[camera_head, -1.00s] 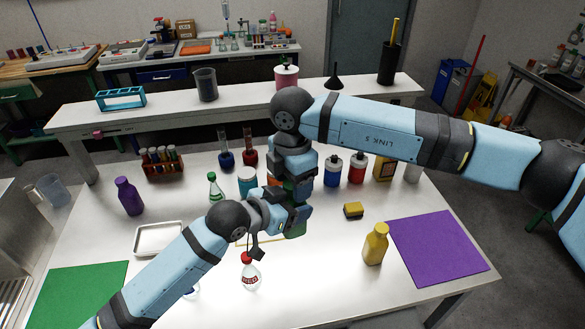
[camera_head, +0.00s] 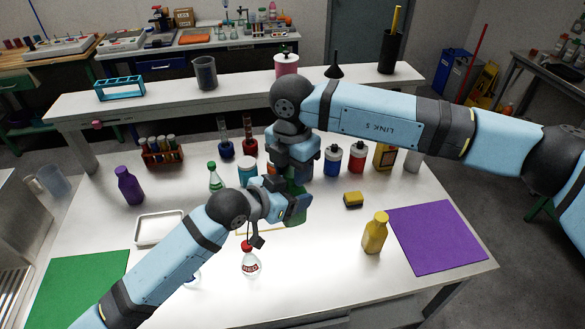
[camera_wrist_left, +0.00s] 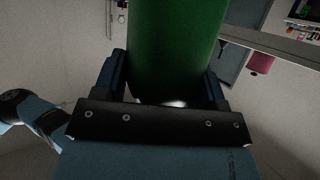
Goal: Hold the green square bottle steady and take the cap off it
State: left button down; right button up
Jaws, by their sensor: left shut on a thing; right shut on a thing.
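The green square bottle (camera_wrist_left: 175,45) fills the top middle of the left wrist view, between the two fingers of my left gripper (camera_wrist_left: 168,82). In the head view my left gripper (camera_head: 294,206) is shut on the bottle from the left side, and only slivers of green show around it. My right gripper (camera_head: 302,172) points down from above, directly over the left one, and is shut at the bottle's top. The cap is hidden by my right gripper and wrist, so I cannot see whether it is still seated on the neck.
A red-capped clear bottle (camera_head: 250,262) stands close in front of my left wrist. A yellow bottle (camera_head: 375,233), a sponge (camera_head: 353,200) and a purple mat (camera_head: 435,238) are to the right. A white tray (camera_head: 160,228) and purple bottle (camera_head: 129,186) are left. Flasks and blue and red-labelled bottles stand behind.

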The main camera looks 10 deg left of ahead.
jog(key=o, duration=1)
